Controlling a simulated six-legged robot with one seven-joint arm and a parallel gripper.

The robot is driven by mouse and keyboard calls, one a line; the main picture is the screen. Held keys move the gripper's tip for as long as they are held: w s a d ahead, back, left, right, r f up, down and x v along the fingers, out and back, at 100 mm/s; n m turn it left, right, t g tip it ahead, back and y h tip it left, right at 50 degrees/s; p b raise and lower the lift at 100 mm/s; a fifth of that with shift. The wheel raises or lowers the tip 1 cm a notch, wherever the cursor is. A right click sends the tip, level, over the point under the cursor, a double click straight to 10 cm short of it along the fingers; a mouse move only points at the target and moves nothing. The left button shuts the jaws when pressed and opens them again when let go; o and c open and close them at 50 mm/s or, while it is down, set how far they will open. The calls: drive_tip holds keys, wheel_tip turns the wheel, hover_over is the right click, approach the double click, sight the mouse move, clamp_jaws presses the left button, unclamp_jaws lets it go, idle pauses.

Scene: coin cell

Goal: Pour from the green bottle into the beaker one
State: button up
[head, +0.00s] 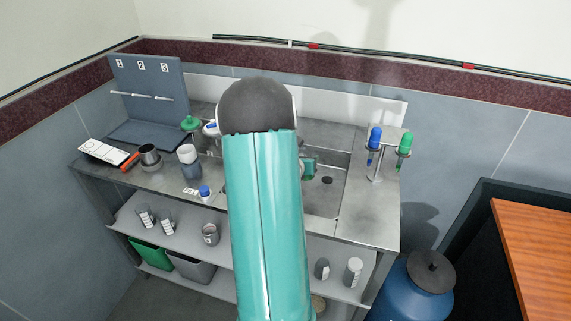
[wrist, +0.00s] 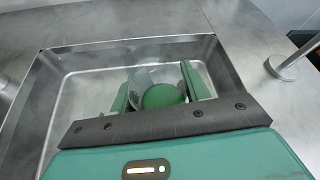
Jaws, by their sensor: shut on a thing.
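In the wrist view my gripper (wrist: 160,92) is shut on a clear, rounded thing with a green disc-like part, which looks like the green bottle (wrist: 165,96). It is over the sink, and its lower part is hidden. In the head view my arm hides most of the gripper and the held bottle. I cannot tell which vessel is beaker one. A dark cup (head: 150,154) and a grey cup (head: 192,170) with a white one (head: 187,153) above it stand on the left counter.
The steel sink (head: 328,200) lies under my gripper. Green-topped (head: 190,123) and blue-topped (head: 204,192) vessels stand at left. A rack (head: 376,165) holds blue and green items at right. A board numbered 1, 2, 3 (head: 145,85) stands at the back left.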

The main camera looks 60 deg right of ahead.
drive_tip(key=shift+s+d+f+m+t, duration=0.15)
drive_tip(key=shift+s+m+t, duration=0.35)
drive_tip(key=shift+m, duration=0.3)
drive_tip(key=shift+r, duration=3)
